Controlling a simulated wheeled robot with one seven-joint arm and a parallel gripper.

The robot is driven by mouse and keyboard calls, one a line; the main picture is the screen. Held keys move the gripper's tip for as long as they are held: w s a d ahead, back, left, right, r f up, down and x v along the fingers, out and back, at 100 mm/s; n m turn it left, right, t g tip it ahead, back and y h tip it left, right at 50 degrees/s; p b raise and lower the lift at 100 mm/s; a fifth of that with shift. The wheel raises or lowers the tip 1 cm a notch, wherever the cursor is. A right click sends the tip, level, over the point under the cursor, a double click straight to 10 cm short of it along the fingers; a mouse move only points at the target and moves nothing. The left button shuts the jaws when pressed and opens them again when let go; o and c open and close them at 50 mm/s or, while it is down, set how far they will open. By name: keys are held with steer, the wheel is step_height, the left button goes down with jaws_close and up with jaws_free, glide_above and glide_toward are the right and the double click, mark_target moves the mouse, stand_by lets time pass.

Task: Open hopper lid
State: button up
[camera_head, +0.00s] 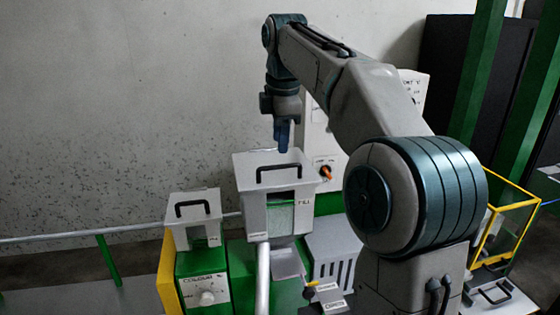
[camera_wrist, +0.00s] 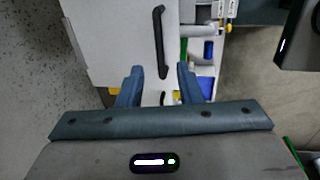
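The larger hopper (camera_head: 270,215) stands in the middle of the head view, with a grey lid (camera_head: 255,172) lying shut on top. A black bar handle (camera_head: 278,173) runs across the lid. My gripper (camera_head: 283,138) is above the lid, near the back of the handle, pointing down. In the wrist view the lid (camera_wrist: 110,40) fills the upper left, and the handle (camera_wrist: 160,42) runs lengthwise. Its near end lies between the two blue fingers of my gripper (camera_wrist: 158,72). The fingers are apart and hold nothing.
A smaller hopper (camera_head: 195,215) with its own black handle (camera_head: 192,207) stands to the left. A yellow frame (camera_head: 512,225) stands far right. A wall is behind.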

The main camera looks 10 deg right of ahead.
glide_above(280, 181)
step_height(280, 181, down, 6)
steer(key=shift+s+r, duration=0.1)
jaws_close()
